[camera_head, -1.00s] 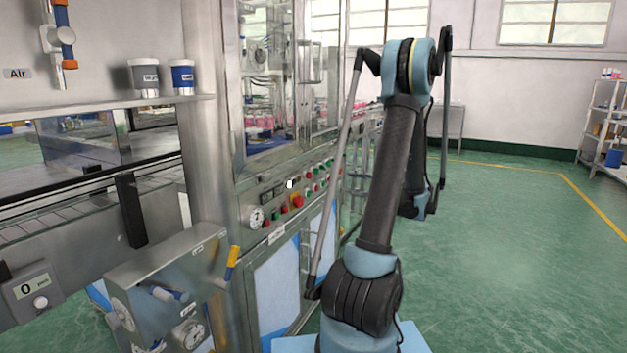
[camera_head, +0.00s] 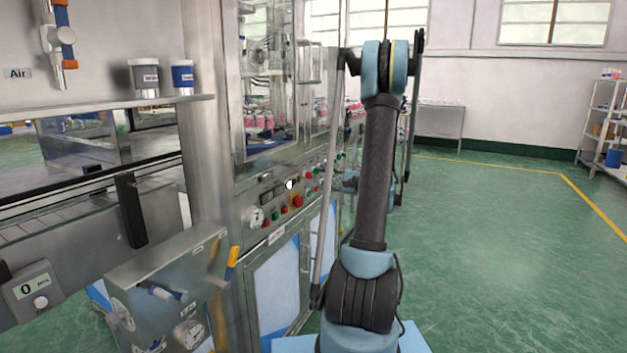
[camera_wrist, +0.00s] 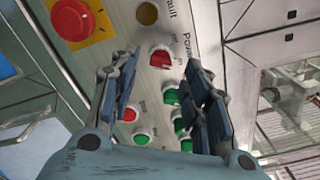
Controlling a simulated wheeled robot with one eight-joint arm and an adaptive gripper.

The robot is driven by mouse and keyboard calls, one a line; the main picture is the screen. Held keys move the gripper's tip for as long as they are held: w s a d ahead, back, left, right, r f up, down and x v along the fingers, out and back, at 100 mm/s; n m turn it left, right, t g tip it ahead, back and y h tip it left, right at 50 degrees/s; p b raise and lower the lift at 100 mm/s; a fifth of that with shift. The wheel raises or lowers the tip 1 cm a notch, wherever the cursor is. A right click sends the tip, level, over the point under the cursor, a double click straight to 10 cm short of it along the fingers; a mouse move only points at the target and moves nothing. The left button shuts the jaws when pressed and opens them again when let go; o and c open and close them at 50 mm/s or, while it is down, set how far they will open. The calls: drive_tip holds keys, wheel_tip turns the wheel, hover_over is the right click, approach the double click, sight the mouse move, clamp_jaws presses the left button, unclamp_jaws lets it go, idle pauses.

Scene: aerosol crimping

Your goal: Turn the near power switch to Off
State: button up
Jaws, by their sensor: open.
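The power switch (camera_wrist: 160,57) is a red rotary knob under partly cut-off "Power" lettering on a grey panel in the wrist view. Its handle lies slantwise across the picture; I cannot tell its exact setting. My gripper (camera_wrist: 161,62) is open and empty, its two dark blue-padded fingers pointing at the panel. The knob shows in the gap between the fingertips; I cannot tell how far off the panel they are. In the head view my arm stands right of the machine's control panel (camera_head: 279,238), and the gripper is mostly hidden behind it.
A red emergency stop (camera_wrist: 75,18) on a yellow plate and an amber lamp (camera_wrist: 147,13) lie near the knob. A red button (camera_wrist: 128,113) and several green buttons (camera_wrist: 141,138) sit close to the fingers. Open green floor (camera_head: 480,250) lies to the right.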

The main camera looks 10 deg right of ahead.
sight(309, 175)
drive_tip(key=shift+x, duration=1.95)
